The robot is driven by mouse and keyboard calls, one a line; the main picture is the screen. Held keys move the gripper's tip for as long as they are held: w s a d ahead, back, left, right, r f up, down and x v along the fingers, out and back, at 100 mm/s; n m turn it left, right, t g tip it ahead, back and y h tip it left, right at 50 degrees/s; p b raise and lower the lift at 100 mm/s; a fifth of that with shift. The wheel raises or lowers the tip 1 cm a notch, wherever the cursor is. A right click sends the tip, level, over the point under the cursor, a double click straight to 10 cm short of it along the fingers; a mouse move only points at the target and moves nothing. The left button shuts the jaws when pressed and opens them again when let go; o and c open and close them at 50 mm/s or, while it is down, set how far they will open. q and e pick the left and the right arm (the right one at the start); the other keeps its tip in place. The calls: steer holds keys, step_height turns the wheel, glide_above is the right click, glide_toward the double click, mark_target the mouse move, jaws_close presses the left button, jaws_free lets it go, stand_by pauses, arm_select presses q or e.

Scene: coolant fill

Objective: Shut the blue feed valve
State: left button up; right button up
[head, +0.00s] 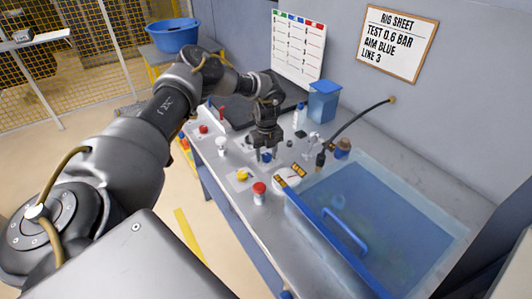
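A small blue knob (266,157), which looks like the blue feed valve, sits on the grey bench near the middle. My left gripper (265,153) points down right over it, with its fingers apart and the blue knob low between them. Whether the fingers touch the knob is too small to tell. The gripper hides part of the knob and its base, so the valve's setting cannot be read. My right gripper is not in view.
A water tank (385,220) with a blue handle fills the right. A black hose (352,122) and a blue container (323,102) stand behind.

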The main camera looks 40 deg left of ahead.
arm_select(q)
steer(key=c, duration=0.7)
